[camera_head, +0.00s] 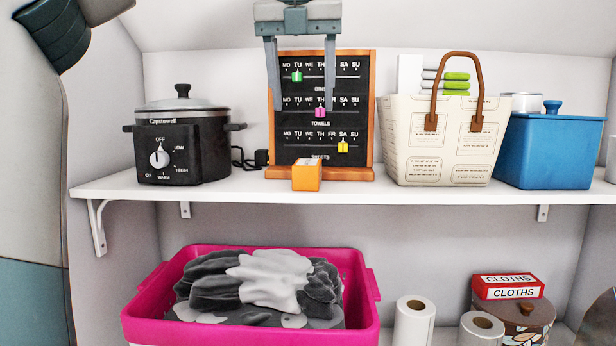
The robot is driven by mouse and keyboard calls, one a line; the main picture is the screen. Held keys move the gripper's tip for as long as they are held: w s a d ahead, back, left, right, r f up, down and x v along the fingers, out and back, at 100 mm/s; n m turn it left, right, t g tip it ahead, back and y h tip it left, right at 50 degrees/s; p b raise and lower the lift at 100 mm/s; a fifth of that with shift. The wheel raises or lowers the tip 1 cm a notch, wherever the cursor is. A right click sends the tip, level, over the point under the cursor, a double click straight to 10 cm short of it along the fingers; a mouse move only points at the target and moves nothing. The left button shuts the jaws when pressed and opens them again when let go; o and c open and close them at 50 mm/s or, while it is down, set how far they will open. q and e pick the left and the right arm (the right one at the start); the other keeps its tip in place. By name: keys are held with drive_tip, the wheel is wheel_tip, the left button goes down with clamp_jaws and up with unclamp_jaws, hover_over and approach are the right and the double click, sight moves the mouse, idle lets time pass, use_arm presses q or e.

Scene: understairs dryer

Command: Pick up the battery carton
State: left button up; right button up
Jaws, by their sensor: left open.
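The battery carton appears to be the small orange box (307,176) with a pale top, standing at the front of the upper shelf. It is in front of the lower frame of the weekday board. My left gripper (301,108) comes in from the top centre and points down. Its two grey fingers are apart, with nothing held between them. In the picture the fingertips are above the carton, in front of the board, and do not touch the carton. The depth between them is hard to tell. My right gripper is not in view.
The weekday board (322,148) stands behind the carton on the white shelf (350,190). A black slow cooker (183,150) is on the left. A cream basket (437,150) and a blue bin (550,150) are on the right. Below are a pink laundry tub (362,300) and paper rolls (414,322).

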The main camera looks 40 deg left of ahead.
use_arm(q)
drive_tip(key=p, duration=0.1)
approach(308, 162)
drive_tip(key=x, duration=0.2)
drive_tip(key=a+x, duration=0.1)
drive_tip(key=x, duration=0.2)
drive_tip(key=shift+w+a+r, duration=0.1)
drive_tip(key=shift+w, duration=0.15)
drive_tip(key=shift+w+f+p, duration=0.15)
drive_tip(key=shift+f+p, duration=0.4)
drive_tip(key=shift+p, duration=0.1)
drive_tip(key=p+x, duration=0.1)
drive_tip(key=x, duration=0.2)
drive_tip(key=shift+d+p, duration=0.25)
drive_tip(key=shift+p, duration=0.1)
drive_tip(key=shift+w+a+f, duration=0.15)
drive_tip(key=shift+f, duration=0.4)
drive_tip(key=c, duration=1.3)
